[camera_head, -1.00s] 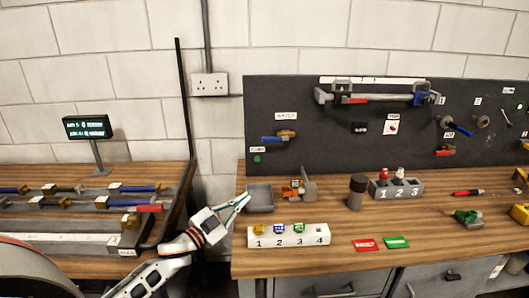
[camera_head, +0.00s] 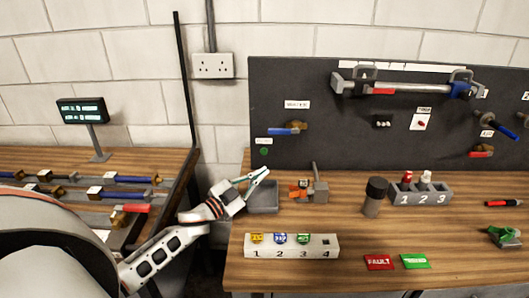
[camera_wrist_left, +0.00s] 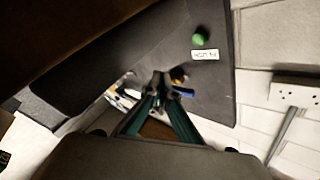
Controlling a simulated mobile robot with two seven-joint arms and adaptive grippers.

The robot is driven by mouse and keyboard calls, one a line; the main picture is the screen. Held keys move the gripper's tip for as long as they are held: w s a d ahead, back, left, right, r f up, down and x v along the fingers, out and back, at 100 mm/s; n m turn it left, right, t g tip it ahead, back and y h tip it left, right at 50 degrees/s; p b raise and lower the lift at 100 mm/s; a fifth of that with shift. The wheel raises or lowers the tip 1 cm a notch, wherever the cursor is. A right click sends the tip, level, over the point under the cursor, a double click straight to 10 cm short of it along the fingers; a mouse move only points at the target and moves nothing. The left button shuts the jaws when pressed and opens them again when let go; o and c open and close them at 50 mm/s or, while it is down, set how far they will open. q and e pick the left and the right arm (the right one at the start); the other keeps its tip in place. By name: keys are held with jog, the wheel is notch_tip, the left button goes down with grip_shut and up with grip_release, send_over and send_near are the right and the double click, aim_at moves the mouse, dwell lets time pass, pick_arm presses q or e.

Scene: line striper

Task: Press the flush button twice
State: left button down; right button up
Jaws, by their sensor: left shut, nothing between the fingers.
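The flush button is a small round green button (camera_head: 264,152) low at the left edge of the dark board, under a white label. It also shows in the left wrist view (camera_wrist_left: 200,36), beside its label (camera_wrist_left: 205,54). My left gripper (camera_head: 262,173) is shut and empty, its fingertips just below the button in the head view, above the grey tray. In the left wrist view the shut fingertips (camera_wrist_left: 162,80) lie down and to the left of the button, apart from it in the picture. I cannot tell the exact gap to the board. My right gripper is not in view.
The grey tray (camera_head: 262,211) stands under my left gripper, with a small vise-like fixture (camera_head: 318,190) to its right. A white numbered block (camera_head: 290,258) is in front. A blue-handled valve (camera_head: 287,130) sits above the button. A black post (camera_head: 184,90) rises at left.

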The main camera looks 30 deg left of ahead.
aim_at(264, 151)
pick_arm(q)
jog(key=shift+w+a, duration=0.1)
jog(key=shift+w, duration=0.1)
jog(key=shift+w+a, duration=0.2)
jog(key=shift+w, duration=0.05)
jog(key=w+a, duration=0.1)
jog(key=w, duration=0.1)
jog(key=w+a, duration=0.1)
jog(key=shift+w+a+b, duration=0.1)
jog(key=shift+w+b, duration=0.25)
jog(key=shift+b, duration=0.05)
jog(key=shift+w+a+f+b, duration=0.1)
jog(key=shift+w+a+b, duration=0.25)
jog(key=shift+w, duration=0.2)
jog(key=shift+w+a+b, duration=0.2)
jog(key=shift+w+a, duration=0.1)
jog(key=shift+w, duration=0.25)
jog(key=shift+w+a, duration=0.25)
jog(key=shift+w, duration=0.1)
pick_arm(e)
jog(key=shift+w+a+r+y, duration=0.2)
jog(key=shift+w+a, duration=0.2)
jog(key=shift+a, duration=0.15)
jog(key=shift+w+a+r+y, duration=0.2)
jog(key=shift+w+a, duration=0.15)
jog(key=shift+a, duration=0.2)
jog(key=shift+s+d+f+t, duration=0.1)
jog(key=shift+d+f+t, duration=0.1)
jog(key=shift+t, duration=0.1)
